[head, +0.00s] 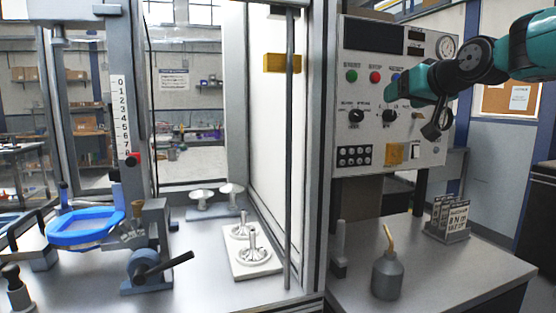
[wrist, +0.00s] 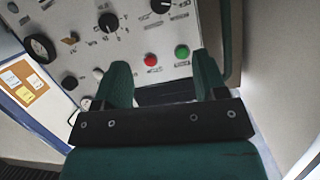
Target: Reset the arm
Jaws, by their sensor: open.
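My arm comes in from the upper right in the head view, teal and black. My gripper (head: 392,88) is in front of the control panel (head: 425,150), and parts of the panel are hidden behind it. In the wrist view my gripper (wrist: 165,75) shows two teal fingers spread apart with nothing between them. The panel also shows in the wrist view (wrist: 130,50), with black knobs, a red button (wrist: 151,60) and a green button (wrist: 182,52). I cannot tell whether the fingers touch the panel.
Left stands a machine enclosure with a grey frame post (head: 312,150), a blue ring (head: 85,228) and a white plate with machined parts (head: 250,262). Right, a bench holds a grey oil can (head: 387,275) and a rack of labelled cards (head: 448,220).

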